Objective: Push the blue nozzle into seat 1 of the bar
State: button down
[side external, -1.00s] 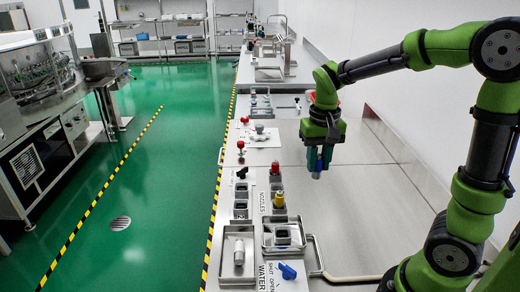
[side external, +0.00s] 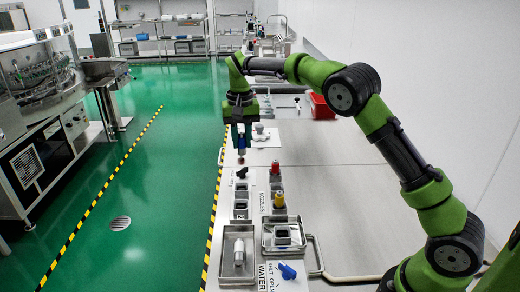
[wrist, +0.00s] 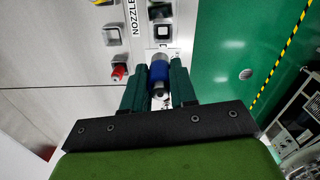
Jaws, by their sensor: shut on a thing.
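The blue nozzle (wrist: 159,70), with a pale grey end, is held between the two green fingers of my gripper (wrist: 158,85) in the wrist view. I cannot read which is seat 1. The nozzle is apart from both.
The nozzle rack beside the bar holds a red nozzle (side external: 275,168) and a yellow nozzle (side external: 278,199). A metal tray (side external: 224,266) with a pale cylinder and a blue valve handle (side external: 287,271) stand nearer the camera.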

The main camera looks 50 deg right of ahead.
aim_at(240, 147)
jog(key=f, duration=0.5)
jog(key=shift+w+a, duration=0.2)
jog(key=shift+w, duration=0.05)
jog(key=shift+f, duration=3.9)
jog(key=shift+f, duration=0.55)
jog(key=c, duration=0.8)
grip_release()
